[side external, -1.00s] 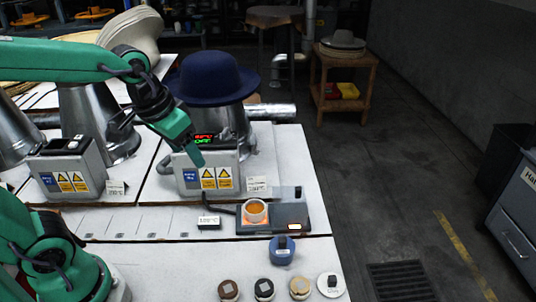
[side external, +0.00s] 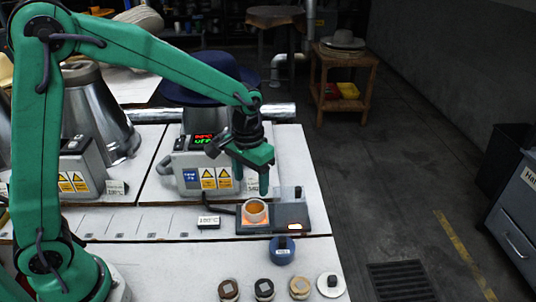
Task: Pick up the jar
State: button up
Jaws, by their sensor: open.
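A small pale open jar (side external: 255,211) with orange contents stands upright on a dark hot plate (side external: 290,213) with a glowing orange patch. My gripper (side external: 240,172) is open and empty. It hangs above and just behind the jar in the picture, apart from it, with its green finger pointing down near the jar's rim. Several small lidded pots stand at the front: a brown-topped one (side external: 228,290), a black-topped one (side external: 264,289) and a tan-topped one (side external: 299,287).
A control box (side external: 200,178) with a lit display stands behind the gripper. A temperature sign (side external: 209,222) is left of the hot plate. A blue round container (side external: 282,250) and a white disc (side external: 331,284) with a dark knob are in front.

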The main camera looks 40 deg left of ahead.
aim_at(255, 210)
jog(key=shift+w+d+f, duration=0.1)
jog(key=shift+w+f, duration=0.1)
jog(key=shift+f, duration=2)
jog(key=shift+w+f, duration=0.15)
jog(key=shift+f, duration=2.05)
jog(key=c, duration=1)
jog(key=shift+r, duration=0.15)
jog(key=shift+r, duration=0.5)
jog(key=r, duration=0.3)
jog(key=shift+d+r, duration=0.1)
jog(key=shift+d, duration=0.1)
jog(key=s+d+r, duration=0.4)
jog(key=s+d, duration=0.1)
jog(key=s+d+r, duration=0.2)
jog(key=d, duration=0.1)
jog(key=shift+s+d+r, duration=0.15)
jog(key=shift+s+r, duration=0.15)
jog(key=shift+s, duration=0.1)
